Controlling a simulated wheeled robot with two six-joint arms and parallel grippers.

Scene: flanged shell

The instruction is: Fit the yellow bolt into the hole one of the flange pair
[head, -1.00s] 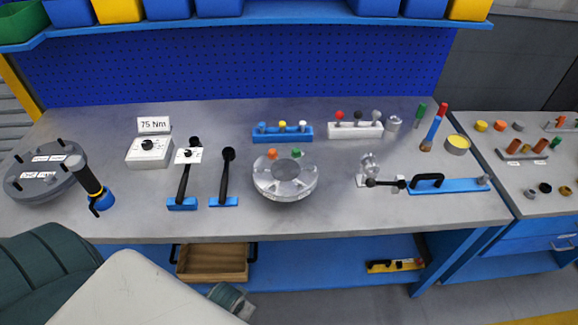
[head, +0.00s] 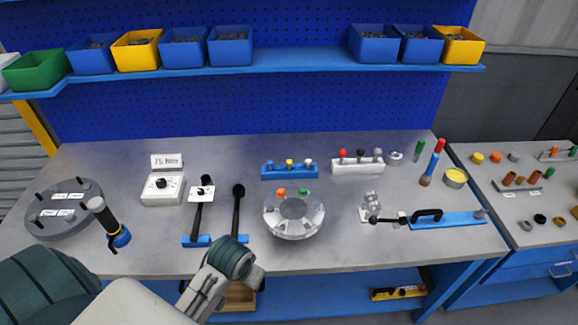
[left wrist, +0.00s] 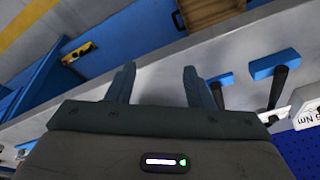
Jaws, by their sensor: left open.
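The yellow bolt (head: 290,162) stands in a blue rack (head: 290,171) at the back middle of the bench, between a blue and a white bolt. The flanged shell (head: 293,228) is a round clear-grey ring in front of the rack. An orange and a green bolt stand in its far rim; its individual holes are too small to tell. My left gripper (left wrist: 157,75) is open and empty in the left wrist view, fingers well apart. In the head view its arm is low at the bench's front edge, left of the shell; its fingers are unclear. My right gripper is out of view.
Two black-handled tools (head: 238,212) on blue bases stand left of the shell, beside a 75 Nm box (head: 163,189). A white rack (head: 358,167) stands back right. A clamp with a blue plate (head: 447,219) lies right.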

